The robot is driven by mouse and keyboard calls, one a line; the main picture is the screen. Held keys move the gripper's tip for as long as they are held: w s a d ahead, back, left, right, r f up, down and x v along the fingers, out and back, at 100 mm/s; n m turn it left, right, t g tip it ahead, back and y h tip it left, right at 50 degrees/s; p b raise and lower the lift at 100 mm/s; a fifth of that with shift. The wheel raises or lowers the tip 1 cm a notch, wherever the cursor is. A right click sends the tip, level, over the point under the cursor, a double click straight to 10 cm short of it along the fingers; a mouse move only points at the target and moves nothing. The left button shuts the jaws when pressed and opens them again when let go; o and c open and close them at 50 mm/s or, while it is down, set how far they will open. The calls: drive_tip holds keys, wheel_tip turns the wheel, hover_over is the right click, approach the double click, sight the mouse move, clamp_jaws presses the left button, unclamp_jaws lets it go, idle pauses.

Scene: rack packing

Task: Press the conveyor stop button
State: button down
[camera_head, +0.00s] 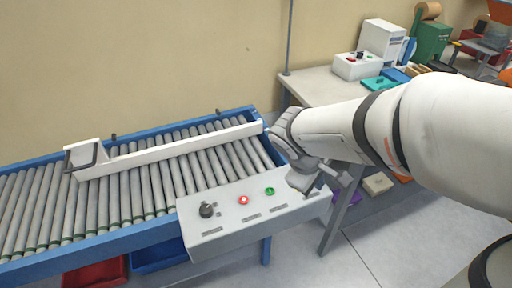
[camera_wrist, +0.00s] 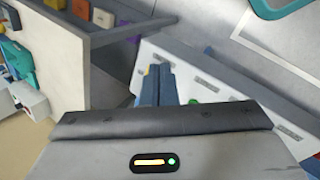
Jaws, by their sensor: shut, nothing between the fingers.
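The white control box (camera_head: 222,232) stands at the front edge of the roller conveyor. On its top are a black knob (camera_head: 206,210), a red button (camera_head: 243,200) that looks lit, and a green button (camera_head: 270,191). My gripper (camera_head: 303,186) is over the right end of the box, to the right of the green button. In the wrist view its fingers (camera_wrist: 157,84) are together and empty, with the green button (camera_wrist: 194,101) partly showing just right of them. The red button is not visible in the wrist view. I cannot tell the gap between fingertips and box.
The roller conveyor (camera_head: 110,205) has blue rails and a white guide bar (camera_head: 165,153) across it. Red (camera_head: 95,274) and blue (camera_head: 158,254) bins sit below. A workbench (camera_head: 318,88) with a small white control box (camera_head: 358,67) stands behind my arm. Open floor lies at the front right.

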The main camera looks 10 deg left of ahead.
drive_tip(key=w+a+f+n+t, duration=0.1)
drive_tip(key=a+f+n+t, duration=0.1)
drive_tip(key=a+n, duration=0.3)
drive_tip(key=w+a+f+n+t, duration=0.2)
drive_tip(key=a+n, duration=0.4)
drive_tip(key=a, duration=0.8)
drive_tip(key=shift+w+a+t+p, duration=0.2)
drive_tip(key=shift+t+p, duration=0.1)
drive_tip(key=shift+t, duration=0.1)
drive_tip(key=b, duration=0.6)
hover_over(241, 202)
wheel_tip(241, 202, down, 8)
drive_tip(key=shift+r, duration=0.15)
drive_tip(key=shift+f+b, duration=0.35)
drive_tip(key=shift+f, duration=0.25)
drive_tip(key=shift+f+b, duration=0.4)
drive_tip(key=shift+b, duration=0.15)
